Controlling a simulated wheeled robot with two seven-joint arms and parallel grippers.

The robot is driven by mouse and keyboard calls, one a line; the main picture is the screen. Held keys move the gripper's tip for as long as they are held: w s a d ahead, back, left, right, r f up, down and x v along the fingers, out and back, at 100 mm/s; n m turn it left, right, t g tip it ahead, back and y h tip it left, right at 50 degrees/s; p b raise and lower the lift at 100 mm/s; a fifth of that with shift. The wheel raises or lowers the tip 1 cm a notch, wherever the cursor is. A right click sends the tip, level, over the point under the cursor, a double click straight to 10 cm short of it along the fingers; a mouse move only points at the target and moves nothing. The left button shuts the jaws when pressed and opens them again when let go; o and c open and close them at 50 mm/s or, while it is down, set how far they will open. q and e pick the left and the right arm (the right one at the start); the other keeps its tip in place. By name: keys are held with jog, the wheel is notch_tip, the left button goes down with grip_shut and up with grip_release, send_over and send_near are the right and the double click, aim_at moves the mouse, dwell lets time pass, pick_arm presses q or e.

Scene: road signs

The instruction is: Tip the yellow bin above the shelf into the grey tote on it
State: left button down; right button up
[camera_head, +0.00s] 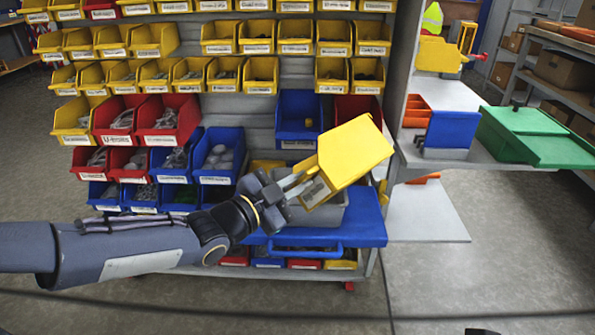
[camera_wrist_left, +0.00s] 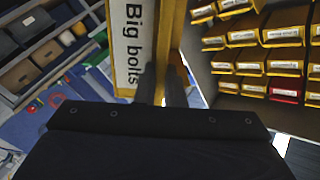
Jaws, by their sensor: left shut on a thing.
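The yellow bin (camera_head: 353,152) is held in the air by my left gripper (camera_head: 300,188), which is shut on its labelled end. The bin is tilted, and its inside is hidden from the head view. In the left wrist view the bin (camera_wrist_left: 168,28) shows its "Big bolts" label close to the fingers (camera_wrist_left: 172,85). The grey tote (camera_head: 328,216) is below the bin on the shelf, partly hidden by the bin and gripper. The tote's contents cannot be seen.
A blue piece (camera_head: 366,222) lies around the tote's right side and front. Behind is a rack of yellow, red and blue bins (camera_head: 255,75). At right, a side shelf (camera_head: 440,160) holds a blue bin (camera_head: 452,130) and a green box (camera_head: 535,135).

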pick_arm(q)
jog(key=w+a+n+p, duration=0.7)
jog(key=n+p, duration=0.7)
jog(key=p, duration=0.2)
jog(key=shift+n+p, duration=0.3)
jog(key=shift+p, duration=0.1)
jog(key=shift+w+a+f, duration=0.1)
dwell(0.4)
jog(key=shift+b, duration=0.6)
dwell(0.3)
